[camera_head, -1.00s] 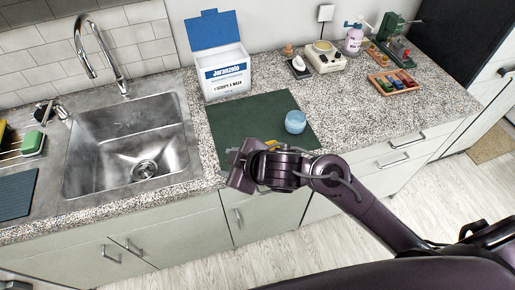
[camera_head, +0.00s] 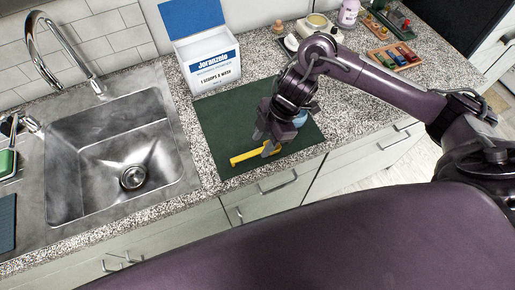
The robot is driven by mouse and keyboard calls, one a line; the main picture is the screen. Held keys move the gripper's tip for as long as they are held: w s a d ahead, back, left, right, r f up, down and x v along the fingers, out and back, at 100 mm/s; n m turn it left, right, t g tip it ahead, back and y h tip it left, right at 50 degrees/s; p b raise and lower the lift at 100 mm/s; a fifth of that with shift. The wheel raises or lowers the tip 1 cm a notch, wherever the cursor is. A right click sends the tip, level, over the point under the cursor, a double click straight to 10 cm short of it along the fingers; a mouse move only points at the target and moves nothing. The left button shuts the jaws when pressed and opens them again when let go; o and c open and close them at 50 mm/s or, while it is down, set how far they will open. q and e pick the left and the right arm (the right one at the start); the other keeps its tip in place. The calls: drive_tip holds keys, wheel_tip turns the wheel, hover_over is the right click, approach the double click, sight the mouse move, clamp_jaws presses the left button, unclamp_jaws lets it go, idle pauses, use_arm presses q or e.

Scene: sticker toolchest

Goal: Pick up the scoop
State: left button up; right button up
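A yellow tool with a long flat handle, which looks like the scoop (camera_head: 247,156), lies on the dark green mat (camera_head: 222,117) near its front edge. My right gripper (camera_head: 267,146) points down over the right part of the yellow tool, its fingers at or very close to it. The gripper hides part of the tool, and I cannot tell whether the fingers are closed on it. A blue round thing (camera_head: 301,118) is on the mat behind the gripper, mostly hidden. My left gripper is not in view.
A white open box with a blue lid (camera_head: 209,68) stands behind the mat. The metal sink (camera_head: 110,150) is at the left, with its faucet (camera_head: 70,50). A wooden tray of colored pieces (camera_head: 394,57) and a small scale-like device (camera_head: 314,24) are at the back right.

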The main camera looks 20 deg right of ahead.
sight(254, 152)
drive_tip(key=shift+p+x, duration=0.7)
drive_tip(key=shift+x, duration=0.55)
drive_tip(key=shift+w+a+f, duration=0.25)
drive_tip(key=shift+f, duration=0.35)
drive_tip(key=shift+w+a+f, duration=0.2)
drive_tip(key=shift+a+f, duration=0.1)
drive_tip(key=shift+f, duration=0.3)
drive_tip(key=c, duration=0.5)
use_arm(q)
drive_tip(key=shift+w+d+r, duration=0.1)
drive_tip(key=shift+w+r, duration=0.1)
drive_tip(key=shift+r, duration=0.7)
use_arm(e)
drive_tip(key=shift+s, duration=0.1)
clamp_jaws()
